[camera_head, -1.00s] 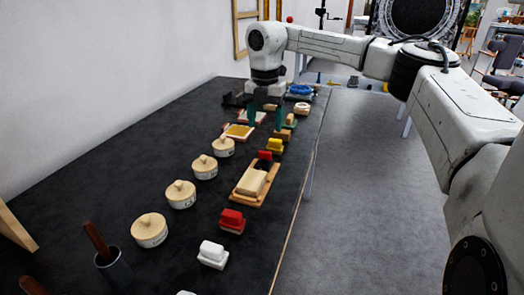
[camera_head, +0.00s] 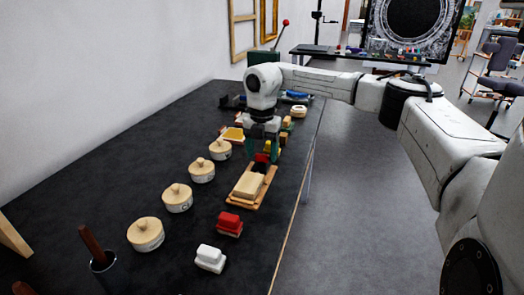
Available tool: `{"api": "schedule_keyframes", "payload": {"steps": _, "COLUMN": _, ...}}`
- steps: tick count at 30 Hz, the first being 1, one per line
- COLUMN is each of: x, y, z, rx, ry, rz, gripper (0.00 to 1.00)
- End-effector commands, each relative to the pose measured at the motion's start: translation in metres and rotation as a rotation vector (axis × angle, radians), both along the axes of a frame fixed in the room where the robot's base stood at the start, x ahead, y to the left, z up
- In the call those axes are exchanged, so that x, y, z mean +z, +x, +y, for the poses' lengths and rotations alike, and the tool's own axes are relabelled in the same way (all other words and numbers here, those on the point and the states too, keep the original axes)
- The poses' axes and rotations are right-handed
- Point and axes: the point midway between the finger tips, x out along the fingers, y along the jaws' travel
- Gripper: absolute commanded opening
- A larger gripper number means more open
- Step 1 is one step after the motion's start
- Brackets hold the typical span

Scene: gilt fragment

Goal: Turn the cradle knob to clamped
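My gripper (camera_head: 264,150) hangs fingers down over the far half of the dark table.
Several round lidded pots (camera_head: 178,198) line the table's left. A wooden board with a pale block (camera_head: 248,185), a red block (camera_head: 229,223) and a white block (camera_head: 210,258) lie nearer. A dark cup with a brown handle (camera_head: 104,258) stands front left. Grey floor (camera_head: 370,220) is clear at right.

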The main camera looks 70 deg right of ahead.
Motion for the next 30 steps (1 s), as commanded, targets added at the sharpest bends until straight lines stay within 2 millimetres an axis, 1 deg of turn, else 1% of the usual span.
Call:
{"api": "schedule_keyframes", "payload": {"steps": 1, "x": 0.0001, "y": 0.0, "z": 0.0, "rx": 0.0, "ry": 0.0, "rz": 0.0, "gripper": 0.61}}
{"api": "schedule_keyframes", "payload": {"steps": 2, "x": 0.0002, "y": 0.0, "z": 0.0, "rx": 0.0, "ry": 0.0, "rz": 0.0, "gripper": 0.58}}
{"api": "schedule_keyframes", "payload": {"steps": 15, "x": 0.0004, "y": 0.0, "z": 0.0, "rx": 0.0, "ry": 0.0, "rz": 0.0, "gripper": 0.16}}
{"api": "schedule_keyframes", "payload": {"steps": 16, "x": 0.0004, "y": 0.0, "z": 0.0, "rx": 0.0, "ry": 0.0, "rz": 0.0, "gripper": 0.14}}
{"api": "schedule_keyframes", "payload": {"steps": 23, "x": 0.001, "y": 0.0, "z": 0.0, "rx": 0.021, "ry": 0.0, "rz": 0.0, "gripper": 0.14}}
{"api": "schedule_keyframes", "payload": {"steps": 30, "x": 0.0025, "y": 0.0003, "z": -0.0003, "rx": 0.131, "ry": 0.001, "rz": -0.001, "gripper": 0.14}}
